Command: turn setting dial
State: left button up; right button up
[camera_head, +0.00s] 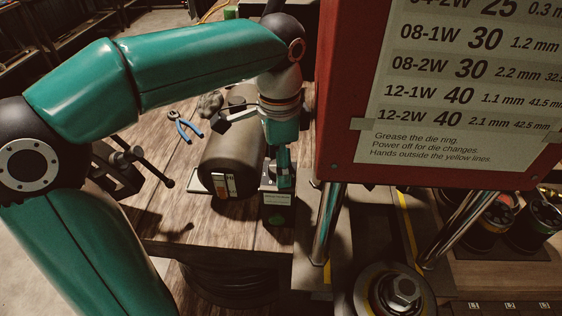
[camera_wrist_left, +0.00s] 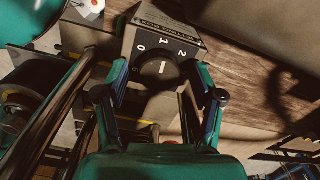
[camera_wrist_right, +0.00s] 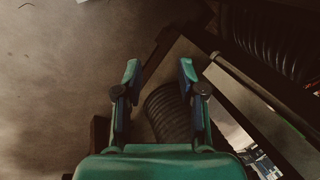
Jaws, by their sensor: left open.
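The setting dial (camera_wrist_left: 161,72) is a round dark knob on a dark box (camera_wrist_left: 172,27) with white numerals, 0, 1 and 2 among them, around it. Its white pointer line stands upright in the left wrist view; which numeral it meets I cannot tell. My left gripper (camera_wrist_left: 162,82) is open, with one finger on each side of the dial; whether the fingers touch it I cannot tell. In the head view my left gripper (camera_head: 280,165) reaches down over a box with a pale label (camera_head: 278,199), and the dial is hidden. My right gripper (camera_wrist_right: 160,68) is open and empty, away from the dial.
A dark cylinder (camera_head: 232,152) lies on the wooden bench (camera_head: 165,215) left of my left gripper. Blue pliers (camera_head: 185,127) lie beyond it. A red-framed settings sign (camera_head: 340,120) and steel rods (camera_head: 328,222) stand close on the right. Dark ribbed hose (camera_wrist_right: 168,113) is below my right gripper.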

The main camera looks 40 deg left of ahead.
pick_arm(q)
jog(key=c, duration=1.1)
jog(key=n+p, duration=0.1)
jog(key=n, duration=0.3)
jog(key=shift+c, duration=0.2)
jog(key=o, duration=1.1)
jog(key=shift+o, duration=0.2)
jog(key=shift+r, duration=0.15)
notch_tip(320, 180, up, 12)
jog(key=shift+f, duration=0.2)
